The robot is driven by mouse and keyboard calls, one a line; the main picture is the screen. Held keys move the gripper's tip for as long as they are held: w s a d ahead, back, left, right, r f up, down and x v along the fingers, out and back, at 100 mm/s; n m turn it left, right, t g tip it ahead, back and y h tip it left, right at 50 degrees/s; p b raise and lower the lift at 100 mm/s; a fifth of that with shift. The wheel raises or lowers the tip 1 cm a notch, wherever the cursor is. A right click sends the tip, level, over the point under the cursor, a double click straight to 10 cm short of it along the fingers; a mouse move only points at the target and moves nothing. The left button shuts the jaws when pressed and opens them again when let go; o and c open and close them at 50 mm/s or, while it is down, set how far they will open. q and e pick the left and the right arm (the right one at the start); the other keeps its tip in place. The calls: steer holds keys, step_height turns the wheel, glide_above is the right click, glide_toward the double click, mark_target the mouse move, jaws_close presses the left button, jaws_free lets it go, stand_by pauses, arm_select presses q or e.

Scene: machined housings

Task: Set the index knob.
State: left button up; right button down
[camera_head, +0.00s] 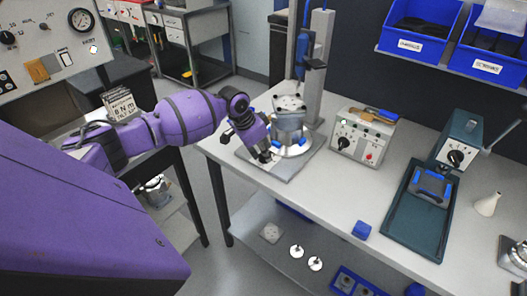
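Two black dial knobs show on the bench, and I cannot tell which one is the index knob. One knob (456,158) is on the upright head of the teal machine (413,215) at the right. The other knob (344,142) is on the front of the cream control box (363,137) in the middle. My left gripper (264,156) points down beside the round metal housing (289,122) on its plate, apart from both knobs. Its fingers are small and dark, so I cannot tell whether they are open. My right gripper is out of view.
A grey column (318,60) with a blue tool (310,55) stands behind the housing. A blue block (361,230) and a white bottle (487,204) stand on the bench (330,195). Blue bins (420,28) hang above. The bench between box and block is clear.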

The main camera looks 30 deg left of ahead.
arm_select(q)
steer(key=v, duration=1.2)
steer(key=s+d+f+g, duration=0.1)
steer(key=s+d+f, duration=0.7)
steer(key=s+f, duration=0.35)
steer(key=s+d+f+g, duration=0.1)
steer(key=s+d+f, duration=0.7)
steer(key=s+f, duration=0.35)
steer(key=s+r+n+y, duration=0.3)
steer(key=s+n, duration=0.2)
steer(key=s, duration=1.3)
steer(key=w+d+f+t+h, duration=0.1)
steer(key=w+d+f+t, duration=0.3)
steer(key=f, duration=0.7)
steer(key=shift+w+d+f+t, duration=0.2)
steer(key=shift+w+f+t, duration=0.2)
steer(key=shift+w+t, duration=1.2)
